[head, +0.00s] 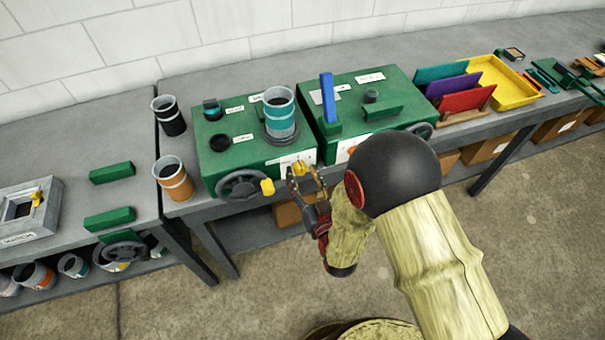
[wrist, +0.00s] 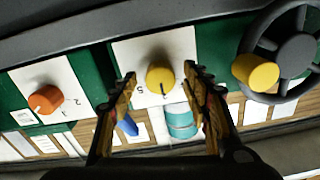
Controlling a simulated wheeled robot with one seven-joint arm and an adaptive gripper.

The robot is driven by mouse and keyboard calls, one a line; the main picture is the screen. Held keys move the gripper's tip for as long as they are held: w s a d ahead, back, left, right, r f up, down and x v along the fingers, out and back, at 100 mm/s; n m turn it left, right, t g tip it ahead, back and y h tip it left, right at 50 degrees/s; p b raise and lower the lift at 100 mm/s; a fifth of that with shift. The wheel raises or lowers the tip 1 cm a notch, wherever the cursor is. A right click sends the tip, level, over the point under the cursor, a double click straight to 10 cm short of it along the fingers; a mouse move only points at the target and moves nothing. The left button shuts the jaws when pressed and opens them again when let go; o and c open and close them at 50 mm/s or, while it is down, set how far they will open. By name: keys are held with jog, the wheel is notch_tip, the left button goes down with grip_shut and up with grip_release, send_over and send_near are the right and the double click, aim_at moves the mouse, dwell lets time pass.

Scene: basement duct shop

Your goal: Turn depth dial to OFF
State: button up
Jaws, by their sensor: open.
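A yellow dial (wrist: 160,77) with a dark pointer mark sits on a white plate on the front of the left green machine (head: 222,158). In the wrist view the mark points toward the picture's bottom, and a "5" shows on the plate to its left. The dial also shows in the head view (head: 299,170), partly hidden by my gripper (head: 305,182). In the wrist view my gripper (wrist: 163,92) is open, with one finger on each side of the dial; contact cannot be told. An orange dial (wrist: 46,99) sits on another white plate. No OFF mark is readable.
A black handwheel (head: 242,185) with a yellow knob (head: 267,187) stands close beside the yellow dial. A teal-banded cylinder (head: 280,115) and a blue upright bar (head: 327,97) are on the machines. A yellow tray (head: 508,85) lies farther right.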

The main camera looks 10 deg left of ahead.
jog(key=shift+w+a, duration=0.15)
jog(key=shift+w, duration=0.1)
jog(key=shift+c, duration=0.5)
jog(key=c, duration=1.1)
jog(key=shift+o, duration=0.2)
jog(key=n+b, duration=0.3)
jog(key=n, duration=0.2)
jog(key=shift+f+n+b, duration=0.1)
jog(key=shift+n+b, duration=0.2)
jog(key=shift+b, duration=0.05)
jog(key=n+b, duration=0.3)
jog(key=n, duration=0.3)
